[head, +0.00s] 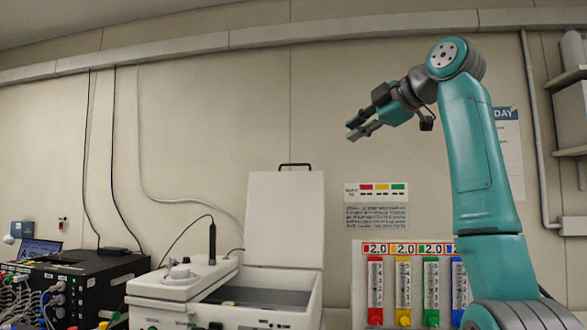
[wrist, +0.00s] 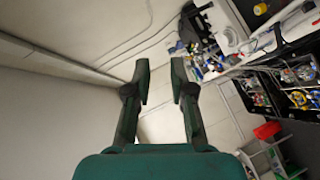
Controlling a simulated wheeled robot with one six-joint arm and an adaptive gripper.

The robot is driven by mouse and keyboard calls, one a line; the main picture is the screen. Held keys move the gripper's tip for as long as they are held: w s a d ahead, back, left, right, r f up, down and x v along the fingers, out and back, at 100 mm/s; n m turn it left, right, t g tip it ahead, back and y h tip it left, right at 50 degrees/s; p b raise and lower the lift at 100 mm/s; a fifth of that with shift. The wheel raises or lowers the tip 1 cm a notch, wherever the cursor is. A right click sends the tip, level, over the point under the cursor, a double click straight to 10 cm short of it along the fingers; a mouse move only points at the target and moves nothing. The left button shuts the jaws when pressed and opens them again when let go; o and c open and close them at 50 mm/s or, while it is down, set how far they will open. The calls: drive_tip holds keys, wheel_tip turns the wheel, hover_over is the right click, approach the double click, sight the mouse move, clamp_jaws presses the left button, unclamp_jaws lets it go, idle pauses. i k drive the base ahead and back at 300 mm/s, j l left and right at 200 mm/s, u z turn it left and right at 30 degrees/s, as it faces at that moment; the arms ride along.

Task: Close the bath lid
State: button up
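The bath (head: 255,314) is a white box-shaped unit at the lower middle of the head view. Its white lid (head: 284,218) stands upright at the back, open, with a dark handle (head: 295,166) on its top edge. The dark bath opening shows below the lid. My gripper (head: 358,129) is raised high, above and to the right of the lid, well apart from it. In the wrist view my gripper (wrist: 160,82) has its two fingers apart with nothing between them. The bath lid cannot be made out in the wrist view.
A white control unit (head: 182,283) with a dark upright probe (head: 212,243) adjoins the bath on the left. A black box with cables (head: 80,280) stands further left. Coloured bottle-like panels (head: 402,285) are at the right. The air between gripper and lid looks clear.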

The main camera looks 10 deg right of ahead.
sight(284, 225)
drive_tip(key=i, duration=1.65)
